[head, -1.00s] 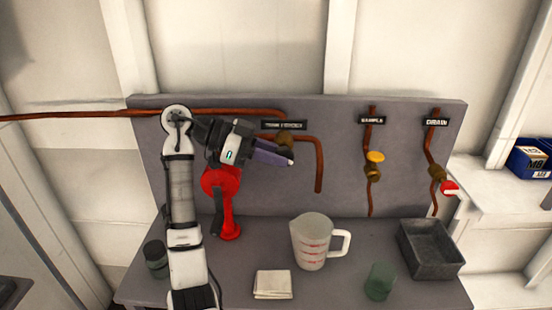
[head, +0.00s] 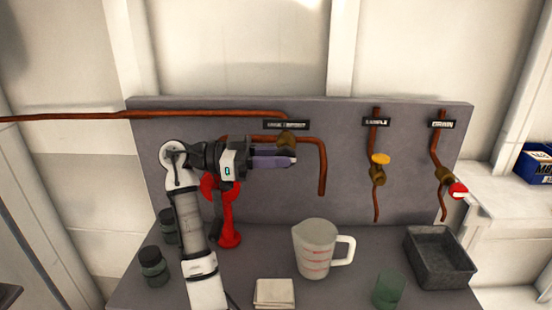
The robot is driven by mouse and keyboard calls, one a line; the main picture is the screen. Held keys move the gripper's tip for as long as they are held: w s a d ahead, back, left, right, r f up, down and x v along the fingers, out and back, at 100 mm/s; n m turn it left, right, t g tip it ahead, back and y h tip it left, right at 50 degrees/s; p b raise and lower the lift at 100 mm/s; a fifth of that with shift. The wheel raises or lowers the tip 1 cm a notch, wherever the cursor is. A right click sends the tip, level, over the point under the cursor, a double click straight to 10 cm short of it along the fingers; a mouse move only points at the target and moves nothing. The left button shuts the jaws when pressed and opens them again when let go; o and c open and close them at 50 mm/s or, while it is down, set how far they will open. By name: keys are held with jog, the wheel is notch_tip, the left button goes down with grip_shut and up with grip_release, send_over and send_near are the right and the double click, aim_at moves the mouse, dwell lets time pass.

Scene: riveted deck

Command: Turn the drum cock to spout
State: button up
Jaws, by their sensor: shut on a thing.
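The drum cock (head: 287,141) is a brass valve body on the upper copper pipe, below a dark label plate (head: 286,125). From it, the pipe bends down into an open spout end (head: 322,185). My gripper (head: 290,162) reaches in from the left just below the brass body, with its purple fingers level and pointing right. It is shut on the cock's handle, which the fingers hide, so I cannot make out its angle.
A yellow-handled sample valve (head: 380,160) and a red-handled drain valve (head: 458,189) are to the right. Below are a measuring jug (head: 315,248), folded cloth (head: 274,293), green glass (head: 388,290) and dark tray (head: 440,262). A red object (head: 229,225) stands behind my arm.

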jog(key=shift+r, duration=0.1)
jog(key=o, duration=1)
jog(key=a+b, duration=0.4)
jog(key=a, duration=1)
